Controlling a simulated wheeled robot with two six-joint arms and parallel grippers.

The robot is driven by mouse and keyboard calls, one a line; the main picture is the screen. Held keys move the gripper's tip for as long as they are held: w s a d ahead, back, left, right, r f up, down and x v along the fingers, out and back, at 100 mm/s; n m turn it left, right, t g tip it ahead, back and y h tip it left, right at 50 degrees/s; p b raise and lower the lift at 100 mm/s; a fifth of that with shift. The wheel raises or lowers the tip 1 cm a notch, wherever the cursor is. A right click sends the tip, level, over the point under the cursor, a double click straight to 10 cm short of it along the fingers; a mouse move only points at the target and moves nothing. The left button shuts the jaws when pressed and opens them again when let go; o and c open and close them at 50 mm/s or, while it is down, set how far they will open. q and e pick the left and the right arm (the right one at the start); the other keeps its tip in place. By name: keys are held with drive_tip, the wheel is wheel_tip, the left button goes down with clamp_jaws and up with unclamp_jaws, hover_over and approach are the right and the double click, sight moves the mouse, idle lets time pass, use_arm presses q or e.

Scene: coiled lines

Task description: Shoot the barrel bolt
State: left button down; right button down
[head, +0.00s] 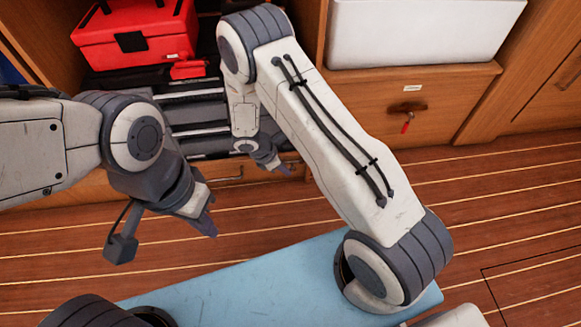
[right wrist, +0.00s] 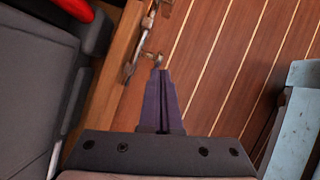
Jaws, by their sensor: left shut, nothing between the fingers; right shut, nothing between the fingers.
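A small dark bronze fitting (head: 407,106) with a red tab hanging from it is on the wooden front right of my right arm. It looks like the barrel bolt, but it is too small to tell its position.
A red case (head: 135,35) sits in the open cabinet at the upper left. A white box (head: 420,32) stands on the wooden unit at the top right. A light blue surface (head: 265,268) lies at the bottom. The striped wooden floor (head: 500,210) is clear at right.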

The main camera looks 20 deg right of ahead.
idle(0.3)
drive_tip(key=a+r+p, duration=0.6)
drive_tip(key=a+r, duration=0.2)
drive_tip(key=shift+s+r+p, duration=0.2)
drive_tip(key=shift+s+p, duration=0.2)
drive_tip(key=shift+a, duration=0.1)
